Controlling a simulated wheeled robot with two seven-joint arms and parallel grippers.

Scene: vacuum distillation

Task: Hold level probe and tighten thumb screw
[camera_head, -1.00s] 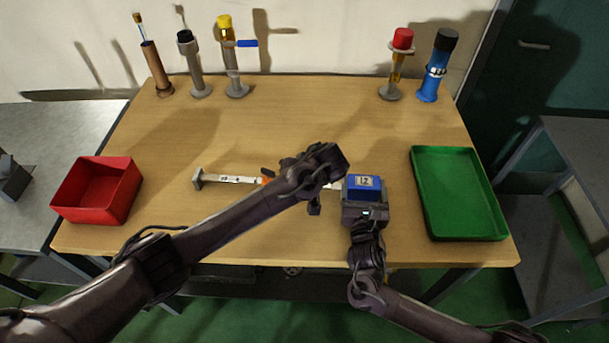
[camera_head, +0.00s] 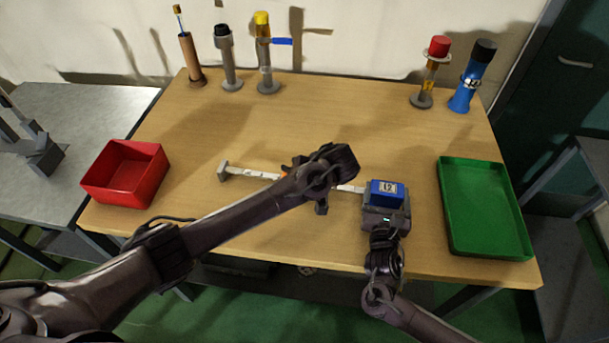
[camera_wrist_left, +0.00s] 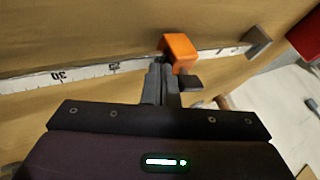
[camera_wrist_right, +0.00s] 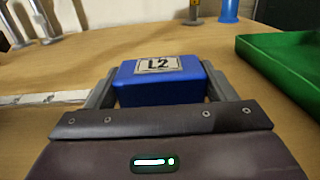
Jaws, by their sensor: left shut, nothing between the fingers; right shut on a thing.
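The level probe is a white graduated bar (camera_head: 240,172) lying across the table, with a blue block (camera_head: 387,187) at its right end. The block's label reads "L2" in the right wrist view (camera_wrist_right: 160,82). My right gripper (camera_wrist_right: 160,92) is shut on the blue block, one finger on each side. In the head view my left arm hides most of the screw and the bar's middle.
A red bin (camera_head: 123,172) stands at the left and a green tray (camera_head: 485,207) at the right. Several capped vessels on stands line the back edge, including a yellow-capped one (camera_head: 264,50) and a blue one (camera_head: 472,78). The middle of the table behind the bar is clear.

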